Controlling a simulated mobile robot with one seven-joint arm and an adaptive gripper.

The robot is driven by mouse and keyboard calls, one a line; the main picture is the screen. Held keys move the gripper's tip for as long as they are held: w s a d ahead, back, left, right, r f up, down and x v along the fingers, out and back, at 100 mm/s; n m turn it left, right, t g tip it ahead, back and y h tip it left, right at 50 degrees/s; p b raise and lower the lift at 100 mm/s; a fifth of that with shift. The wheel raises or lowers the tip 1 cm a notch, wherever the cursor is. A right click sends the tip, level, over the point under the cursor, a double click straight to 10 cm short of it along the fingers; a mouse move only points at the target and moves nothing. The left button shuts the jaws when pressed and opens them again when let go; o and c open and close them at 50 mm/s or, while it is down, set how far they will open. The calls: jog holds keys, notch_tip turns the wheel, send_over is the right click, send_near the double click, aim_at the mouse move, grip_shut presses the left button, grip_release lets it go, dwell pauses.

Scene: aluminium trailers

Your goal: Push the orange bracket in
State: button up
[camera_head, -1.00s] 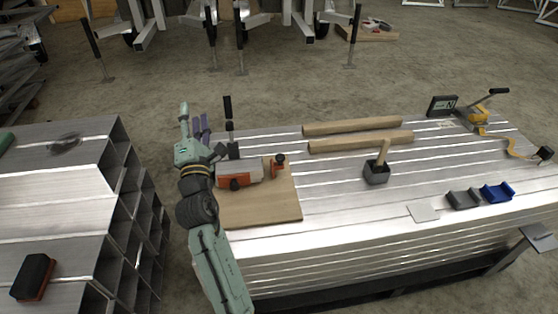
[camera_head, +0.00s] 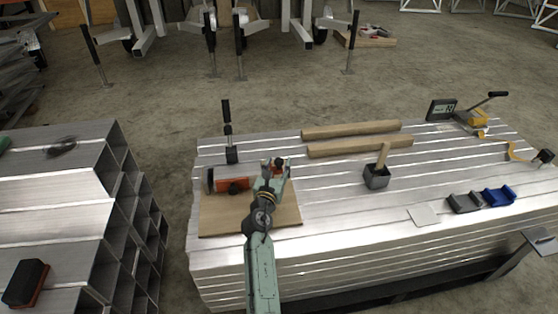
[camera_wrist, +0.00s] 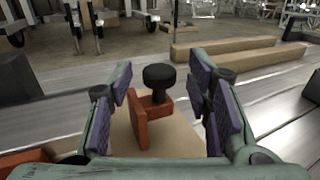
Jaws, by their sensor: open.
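The orange bracket (camera_wrist: 138,122), with a black round knob on top, stands over a wooden board and shows between my fingers in the wrist view. In the head view the bracket (camera_head: 267,163) is partly hidden by my gripper (camera_head: 278,170), which is at the right end of the clamp assembly. My gripper (camera_wrist: 160,90) is open, with purple-padded fingers on both sides of the bracket; I cannot tell whether they touch it. Another orange part (camera_head: 233,186) with a black knob sits to the left, beside a grey metal piece.
The wooden board (camera_head: 220,218) lies on the stacked aluminium table. An upright black-handled tool (camera_head: 228,130) stands behind the clamp.

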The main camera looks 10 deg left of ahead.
jog(key=shift+w+d, duration=0.15)
jog(key=shift+w, duration=1.15)
jog(key=shift+c, duration=0.4)
grip_shut()
